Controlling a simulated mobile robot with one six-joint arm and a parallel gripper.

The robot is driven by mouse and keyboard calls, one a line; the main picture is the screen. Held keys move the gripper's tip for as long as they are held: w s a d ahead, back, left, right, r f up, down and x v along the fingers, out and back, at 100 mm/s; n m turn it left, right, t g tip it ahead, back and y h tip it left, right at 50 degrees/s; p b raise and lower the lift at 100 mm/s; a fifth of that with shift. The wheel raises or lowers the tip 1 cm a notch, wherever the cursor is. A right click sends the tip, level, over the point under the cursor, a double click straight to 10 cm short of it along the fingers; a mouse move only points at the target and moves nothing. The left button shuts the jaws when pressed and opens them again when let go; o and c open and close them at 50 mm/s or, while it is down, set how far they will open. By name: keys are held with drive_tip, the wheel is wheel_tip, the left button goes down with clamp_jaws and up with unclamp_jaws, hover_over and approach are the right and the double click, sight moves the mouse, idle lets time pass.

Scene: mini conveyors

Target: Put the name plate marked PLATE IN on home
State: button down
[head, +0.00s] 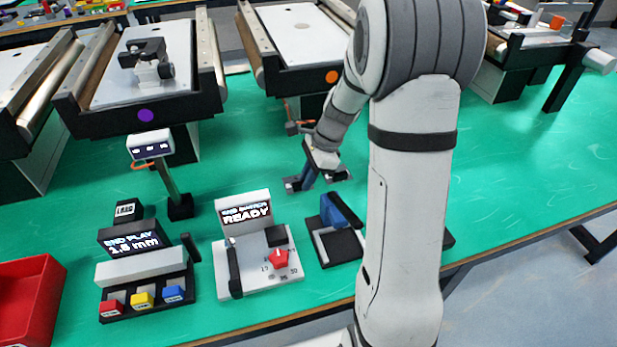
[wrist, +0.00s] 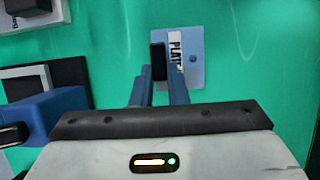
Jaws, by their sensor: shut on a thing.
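The name plate (wrist: 195,74) shows in the wrist view as a light blue-grey plate with a white label. The letters "PLAT" can be read; the rest of the marking is hidden. A black upright part stands at its left side, between the tips of my gripper (wrist: 159,75). My gripper is shut on the plate, with its two blue fingers close together. In the head view my gripper (head: 317,181) hangs over the green table, right of centre; the plate is hard to make out there. No place marked home can be read in either view.
A box reading "READY" (head: 246,217) with a red knob stands front centre. Right of it is a black-framed stand with a blue block (head: 340,211). An "END PLAY" device (head: 131,243) and a red bin (head: 25,303) are at left. Conveyors (head: 180,107) line the back.

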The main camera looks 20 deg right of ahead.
drive_tip(key=shift+f, duration=0.15)
drive_tip(key=c, duration=1.4)
unclamp_jaws()
drive_tip(key=shift+c, duration=0.2)
drive_tip(key=p+v, duration=0.1)
drive_tip(key=v, duration=1.1)
drive_tip(key=shift+r, duration=0.25)
drive_tip(key=shift+s, duration=0.1)
